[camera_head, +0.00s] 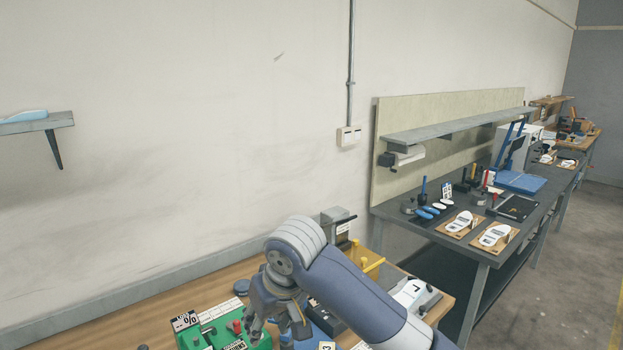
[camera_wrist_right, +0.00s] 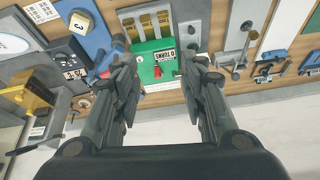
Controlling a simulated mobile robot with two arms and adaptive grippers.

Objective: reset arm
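My right arm comes in from the lower right of the head view and bends down over the wooden bench. Its gripper (camera_head: 277,322) hangs above the bench, close to a green fixture (camera_head: 232,338), partly hidden by the arm. In the right wrist view the two fingers of the right gripper (camera_wrist_right: 165,78) stand wide apart with nothing between them. The green fixture (camera_wrist_right: 150,62), with a red knob and a white label, shows beyond the fingertips. My left gripper is in neither view.
The wooden bench (camera_head: 120,332) runs along the wall. A yellow fixture (camera_head: 372,266) and a white piece (camera_head: 411,292) stand near my right arm. Blue parts (camera_wrist_right: 93,38) lie left of the green fixture. A grey workbench (camera_head: 480,247) with insoles stands further right.

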